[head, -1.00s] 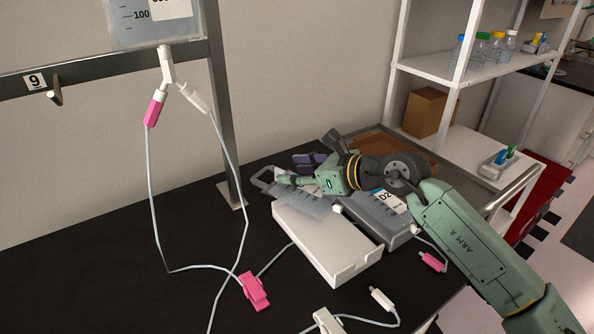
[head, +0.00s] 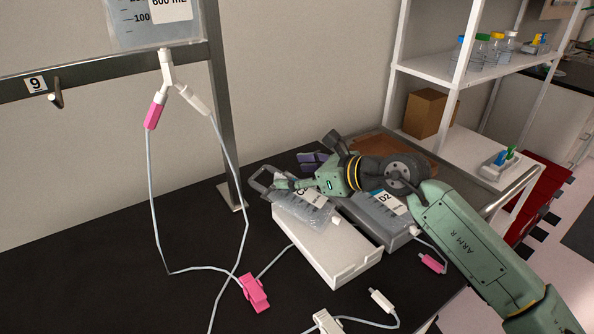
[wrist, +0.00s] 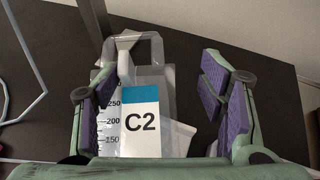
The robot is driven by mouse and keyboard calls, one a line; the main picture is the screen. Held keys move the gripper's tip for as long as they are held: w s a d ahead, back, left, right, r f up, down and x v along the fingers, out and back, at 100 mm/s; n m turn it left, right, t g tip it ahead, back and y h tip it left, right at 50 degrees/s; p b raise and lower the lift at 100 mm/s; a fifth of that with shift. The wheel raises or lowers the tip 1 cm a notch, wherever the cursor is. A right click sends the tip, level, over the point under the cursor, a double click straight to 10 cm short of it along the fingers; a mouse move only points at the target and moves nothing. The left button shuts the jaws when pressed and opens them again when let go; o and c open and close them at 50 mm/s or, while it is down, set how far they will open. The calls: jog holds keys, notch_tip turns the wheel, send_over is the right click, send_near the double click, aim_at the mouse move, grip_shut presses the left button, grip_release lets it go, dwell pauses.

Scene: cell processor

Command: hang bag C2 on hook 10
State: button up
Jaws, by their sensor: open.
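Bag C2 (wrist: 141,118) is a clear bag with a blue-topped white label, lying between the spread purple-padded fingers of my gripper (wrist: 160,105) in the wrist view. Its handle loop shows beyond the label. In the head view, bag C2 (head: 312,207) lies tilted on the far end of a white tray (head: 335,250), its handle past the tray's edge. My gripper (head: 290,182) is over the handle end of the bag, open; I cannot tell whether a finger touches it. Hook 10 is not in view.
Bag D2 (head: 380,208) lies on the tray to the right. Hook 9 (head: 56,98) is on the rail at the left. A hanging bag (head: 140,30) has tubing with a pink clamp (head: 254,292) reaching the black bench. A metal post (head: 225,120) stands left of the trays.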

jog(key=b+v, duration=0.4)
jog(key=v, duration=0.6)
jog(key=shift+s+d, duration=0.15)
jog(key=shift+d, duration=0.15)
jog(key=shift+s+d+r+b, duration=0.35)
jog(key=shift+d+r, duration=0.05)
jog(key=shift+d, duration=0.05)
